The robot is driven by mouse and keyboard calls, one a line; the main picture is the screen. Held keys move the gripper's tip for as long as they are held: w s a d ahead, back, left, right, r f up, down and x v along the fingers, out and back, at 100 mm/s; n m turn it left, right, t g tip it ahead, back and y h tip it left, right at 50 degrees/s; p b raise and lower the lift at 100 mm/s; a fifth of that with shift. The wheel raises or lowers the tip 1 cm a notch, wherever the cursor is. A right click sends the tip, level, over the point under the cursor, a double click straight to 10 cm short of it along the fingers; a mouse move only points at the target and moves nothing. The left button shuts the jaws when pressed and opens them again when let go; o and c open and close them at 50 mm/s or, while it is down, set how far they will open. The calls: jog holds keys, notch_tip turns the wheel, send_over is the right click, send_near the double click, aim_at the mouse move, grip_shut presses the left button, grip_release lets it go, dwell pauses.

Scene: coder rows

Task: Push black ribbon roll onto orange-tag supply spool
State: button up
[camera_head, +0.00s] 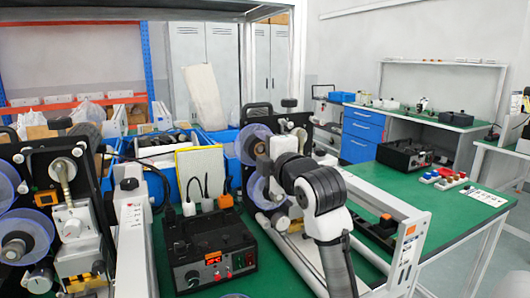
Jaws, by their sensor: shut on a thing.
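My arm rises from the bottom centre and bends to the left over the right-hand coder. My gripper (274,169) is at its end, mostly hidden by my own dark wrist. It is shut on the black ribbon roll (265,166), a small dark shape at the clear spool discs. An upper clear disc (245,143) and a lower one (256,190) show on this coder. I cannot tell which carries an orange tag, or whether the roll is on a spindle. The left coder (62,210) has clear-disc spools and an orange tag (47,198).
A black control box (212,252) with a red display stands on the green bench between the coders. Blue bins (158,180) are behind it. A white-framed rail (408,250) lies right of my arm. Another bench (365,135) with blue drawers stands at the back right.

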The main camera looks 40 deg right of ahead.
jog(key=shift+w, duration=0.1)
jog(key=o, duration=1)
jog(key=b+v, duration=0.2)
jog(key=v, duration=1.1)
jog(key=shift+s+b, duration=0.4)
jog(key=shift+f, duration=0.1)
